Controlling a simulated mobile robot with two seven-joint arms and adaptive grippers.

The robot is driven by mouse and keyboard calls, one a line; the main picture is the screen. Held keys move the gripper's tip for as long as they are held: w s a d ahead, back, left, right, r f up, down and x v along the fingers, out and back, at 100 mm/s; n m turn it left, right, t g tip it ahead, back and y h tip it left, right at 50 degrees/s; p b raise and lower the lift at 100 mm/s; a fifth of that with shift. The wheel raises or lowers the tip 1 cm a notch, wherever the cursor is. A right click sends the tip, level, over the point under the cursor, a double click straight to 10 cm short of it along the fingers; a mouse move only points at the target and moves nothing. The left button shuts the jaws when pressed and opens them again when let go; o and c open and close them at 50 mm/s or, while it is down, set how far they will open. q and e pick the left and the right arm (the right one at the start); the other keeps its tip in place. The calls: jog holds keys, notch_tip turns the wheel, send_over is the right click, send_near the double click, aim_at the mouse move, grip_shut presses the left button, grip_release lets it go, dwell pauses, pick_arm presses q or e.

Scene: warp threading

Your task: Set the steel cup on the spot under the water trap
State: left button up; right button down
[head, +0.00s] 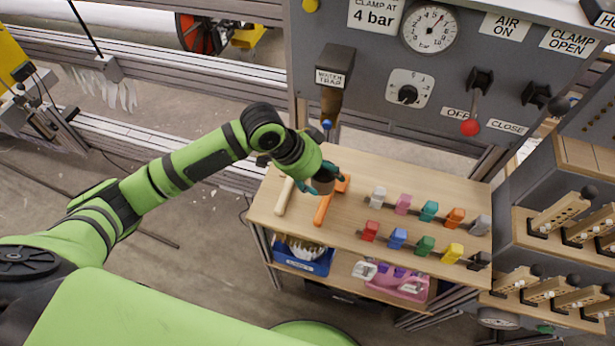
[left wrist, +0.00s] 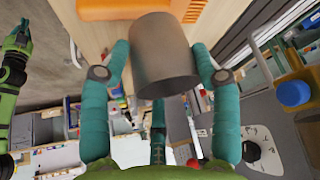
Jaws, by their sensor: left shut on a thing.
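The steel cup (left wrist: 165,55) is a plain grey cylinder, held between the teal fingers of my left gripper (head: 326,178). In the head view a little of the cup (head: 322,187) shows below the fingers, over the left part of the wooden bench top (head: 370,160). I cannot tell whether the cup touches the wood. The water trap (head: 333,80) is a dark labelled block with a brown bowl and a blue tip, hanging just behind and above the gripper. The spot under it is not clearly seen. A green and black arm with a teal end, likely my right gripper (left wrist: 24,32), shows at the left wrist view's edge.
A cream-handled tool (head: 284,196) and an orange-handled tool (head: 323,209) lie close to the gripper. Several coloured clips (head: 397,238) stand in rows to the right. A red-knobbed lever (head: 470,126) juts from the grey panel. A blue bin (head: 305,262) sits below.

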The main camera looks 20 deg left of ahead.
pick_arm(q)
jog(key=s+d+r, duration=0.2)
jog(key=d+r, duration=0.3)
jog(key=d, duration=0.2)
jog(key=shift+d+b, duration=0.3)
jog(key=shift+b, duration=0.1)
jog(key=a+r+n, duration=0.1)
jog(key=a+n, duration=0.1)
jog(key=a, duration=0.1)
jog(key=a+r+n+t+y, duration=0.1)
jog(key=a+r+n, duration=0.1)
jog(key=a, duration=0.1)
jog(key=s+a+r+n+t+y, duration=0.1)
jog(key=a+r, duration=0.1)
jog(key=a, duration=0.1)
jog(key=shift+s+a+n, duration=0.1)
jog(key=shift+a+n, duration=0.1)
jog(key=shift+n, duration=0.2)
jog(key=s+a+r+n+y, duration=0.2)
jog(key=a+r+n+y, duration=0.1)
jog(key=a, duration=0.4)
jog(key=r+n, duration=0.1)
jog(key=n, duration=0.1)
jog(key=shift+s+a+n+t, duration=0.2)
jog(key=shift+n+t, duration=0.2)
jog(key=shift+r, duration=0.1)
jog(key=shift+d, duration=0.15)
